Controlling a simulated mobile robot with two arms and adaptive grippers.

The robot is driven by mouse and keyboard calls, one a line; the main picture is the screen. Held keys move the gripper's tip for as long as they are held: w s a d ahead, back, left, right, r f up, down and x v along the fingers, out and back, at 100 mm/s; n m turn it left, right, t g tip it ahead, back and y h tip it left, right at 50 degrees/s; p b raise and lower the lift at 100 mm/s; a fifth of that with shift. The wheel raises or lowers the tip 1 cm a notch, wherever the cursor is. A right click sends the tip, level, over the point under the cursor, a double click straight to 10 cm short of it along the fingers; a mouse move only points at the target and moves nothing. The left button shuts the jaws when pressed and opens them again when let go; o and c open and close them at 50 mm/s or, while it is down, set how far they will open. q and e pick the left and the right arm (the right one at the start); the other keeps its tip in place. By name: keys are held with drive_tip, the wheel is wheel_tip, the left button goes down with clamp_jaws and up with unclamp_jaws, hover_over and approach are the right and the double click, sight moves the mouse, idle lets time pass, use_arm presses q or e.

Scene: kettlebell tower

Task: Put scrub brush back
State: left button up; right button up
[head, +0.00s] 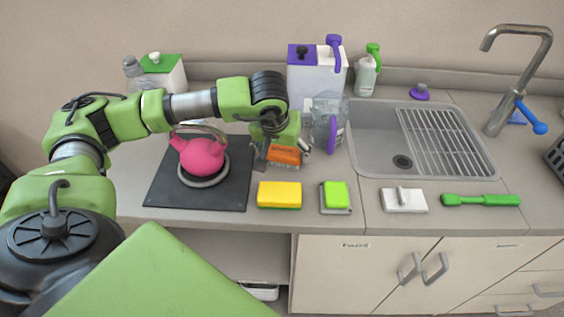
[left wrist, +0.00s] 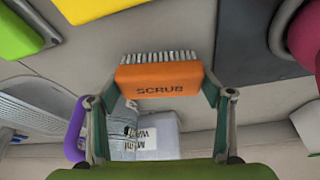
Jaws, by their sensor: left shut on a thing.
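The orange scrub brush (head: 286,156) is at the left gripper, on the counter side between the black mat and the sink. In the left wrist view the brush (left wrist: 160,80) shows the word SCRUB and a row of pale bristles. My left gripper (head: 278,148) is shut on it, with one finger at each end of the brush in the left wrist view (left wrist: 158,92). The underside of the brush is partly hidden in the head view, and I cannot tell whether it touches the counter. My right gripper is not in view.
A pink kettle (head: 200,154) stands on a black mat (head: 165,194) at left. A clear pitcher (head: 328,106) stands close behind the brush. In front lie a yellow sponge (head: 279,193), a green sponge (head: 336,194), a white tool (head: 404,200) and a green brush (head: 480,200). The sink (head: 375,150) is right.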

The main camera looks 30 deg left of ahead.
use_arm(q)
drive_tip(key=o, duration=0.9)
drive_tip(key=c, duration=0.4)
drive_tip(key=p+v, duration=0.4)
drive_tip(key=v, duration=0.5)
drive_tip(key=shift+w, duration=0.1)
